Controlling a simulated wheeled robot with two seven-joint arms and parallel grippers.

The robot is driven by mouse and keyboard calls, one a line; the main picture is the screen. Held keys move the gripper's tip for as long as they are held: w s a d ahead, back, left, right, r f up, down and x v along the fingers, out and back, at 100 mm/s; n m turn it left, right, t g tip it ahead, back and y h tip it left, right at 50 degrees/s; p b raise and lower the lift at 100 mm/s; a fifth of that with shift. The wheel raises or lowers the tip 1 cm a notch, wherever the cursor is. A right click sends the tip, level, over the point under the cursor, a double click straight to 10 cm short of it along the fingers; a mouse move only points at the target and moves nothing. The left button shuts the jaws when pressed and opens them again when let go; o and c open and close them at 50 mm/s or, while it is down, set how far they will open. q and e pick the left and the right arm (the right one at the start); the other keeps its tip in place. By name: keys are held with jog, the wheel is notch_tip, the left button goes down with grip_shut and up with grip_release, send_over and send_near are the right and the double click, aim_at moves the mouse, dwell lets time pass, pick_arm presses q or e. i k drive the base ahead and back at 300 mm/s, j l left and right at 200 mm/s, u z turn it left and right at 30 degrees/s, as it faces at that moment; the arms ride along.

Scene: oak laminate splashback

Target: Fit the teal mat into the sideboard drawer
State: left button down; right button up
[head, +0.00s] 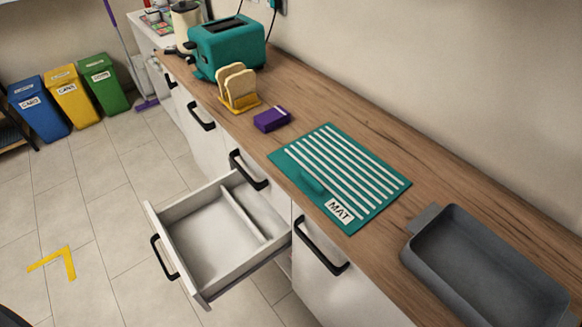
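The teal mat (290,160) lies flat on the wooden worktop in the head view, right of the open drawer. It has white stripes, a white label reading MAT near its front corner, and a raised teal piece on its left part. The sideboard drawer (205,245) is pulled out below the worktop edge. It is white with a black handle, and a divider splits it into a wide and a narrow compartment. Both look empty. Neither of my grippers shows in this view.
A grey baking tin (485,268) stands right of the mat. A purple box (271,119), a toast rack (238,88) with bread and a teal toaster (227,48) stand to its left. Bins (70,98) line the far wall.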

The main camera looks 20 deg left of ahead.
aim_at(217, 235)
jog(key=k+j+u, duration=0.15)
jog(key=u, duration=0.3)
jog(key=k+j+u, duration=0.15)
jog(key=u, duration=0.3)
jog(key=j+u, duration=0.3)
jog(key=u, duration=0.15)
jog(key=z, duration=1.45)
jog(key=l+u, duration=0.1)
jog(key=u, duration=1.35)
jog(key=z, duration=0.85)
jog(key=k+j, duration=0.05)
